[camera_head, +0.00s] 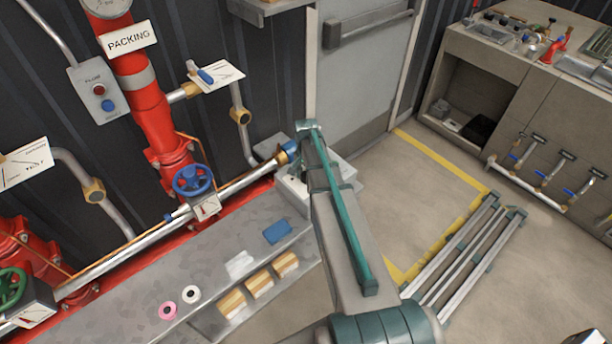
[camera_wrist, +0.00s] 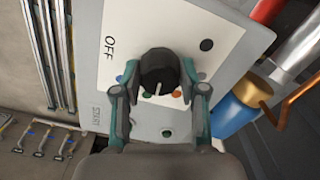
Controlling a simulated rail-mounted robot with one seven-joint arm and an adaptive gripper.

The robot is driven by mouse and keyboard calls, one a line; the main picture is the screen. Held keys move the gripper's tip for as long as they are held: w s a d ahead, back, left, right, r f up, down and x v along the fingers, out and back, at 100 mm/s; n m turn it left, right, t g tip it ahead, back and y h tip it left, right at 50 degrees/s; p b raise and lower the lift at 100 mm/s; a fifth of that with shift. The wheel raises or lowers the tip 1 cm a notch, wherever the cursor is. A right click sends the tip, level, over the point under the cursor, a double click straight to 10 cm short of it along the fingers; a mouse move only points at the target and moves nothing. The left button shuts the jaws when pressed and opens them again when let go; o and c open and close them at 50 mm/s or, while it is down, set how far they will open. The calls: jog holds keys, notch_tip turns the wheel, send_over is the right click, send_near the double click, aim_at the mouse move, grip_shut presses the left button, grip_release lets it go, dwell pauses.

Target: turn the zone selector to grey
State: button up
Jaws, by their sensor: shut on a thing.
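The zone selector is a black round knob (camera_wrist: 157,68) on a pale panel (camera_wrist: 118,20) in the wrist view. My gripper (camera_wrist: 160,82) is shut on it, one finger on each side. A white pointer line on the knob points down in the picture, slightly left. The fingers hide part of the markings, and I cannot make out a grey one.
The panel reads OFF and START. A blue cylinder with a brass collar (camera_wrist: 251,88) stands close right of it. In the head view, a red pipe (camera_head: 148,110) with a blue handwheel (camera_head: 193,180) stands left, above a grey bench (camera_head: 130,290).

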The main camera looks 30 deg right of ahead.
jog(key=n+b, duration=0.1)
jog(key=n, duration=0.3)
jog(key=shift+b, duration=0.4)
jog(key=n+b, duration=0.1)
jog(key=n, duration=0.3)
jog(key=n+b, duration=0.1)
jog(key=n, duration=0.3)
jog(key=shift+n+b, duration=0.4)
jog(key=shift+n, duration=1.8)
jog(key=o, duration=1.1)
jog(key=shift+o, duration=0.2)
jog(key=shift+r, duration=0.15)
